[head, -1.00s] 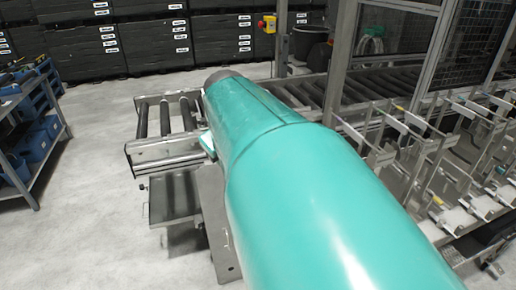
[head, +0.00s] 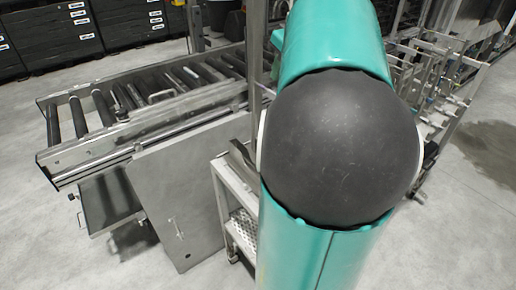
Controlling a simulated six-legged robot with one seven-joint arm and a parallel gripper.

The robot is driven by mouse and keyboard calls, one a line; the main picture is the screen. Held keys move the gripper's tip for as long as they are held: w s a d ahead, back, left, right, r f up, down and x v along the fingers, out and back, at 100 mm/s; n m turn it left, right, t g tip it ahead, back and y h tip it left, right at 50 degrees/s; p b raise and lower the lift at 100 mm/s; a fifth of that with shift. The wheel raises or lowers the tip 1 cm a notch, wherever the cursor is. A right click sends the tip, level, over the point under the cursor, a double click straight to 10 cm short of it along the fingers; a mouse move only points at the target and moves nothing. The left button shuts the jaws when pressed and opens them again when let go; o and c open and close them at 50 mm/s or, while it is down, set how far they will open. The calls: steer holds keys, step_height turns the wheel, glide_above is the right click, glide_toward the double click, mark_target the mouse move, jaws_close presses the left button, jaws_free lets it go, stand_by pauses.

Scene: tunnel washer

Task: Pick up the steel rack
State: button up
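Several upright steel rack frames (head: 455,75) stand in a row at the upper right of the head view, partly hidden behind my teal arm. I cannot tell which of them is the steel rack. My gripper is not in view. My arm, with a large dark round joint, fills the middle of the picture and hides what lies behind it.
A steel roller conveyor (head: 95,150) runs from the left toward the back, with a small handle-like part on it. A grey metal cabinet (head: 190,195) and a wheeled step stand (head: 243,232) are in front. Black crates (head: 60,38) line the back. Floor is clear at lower left and right.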

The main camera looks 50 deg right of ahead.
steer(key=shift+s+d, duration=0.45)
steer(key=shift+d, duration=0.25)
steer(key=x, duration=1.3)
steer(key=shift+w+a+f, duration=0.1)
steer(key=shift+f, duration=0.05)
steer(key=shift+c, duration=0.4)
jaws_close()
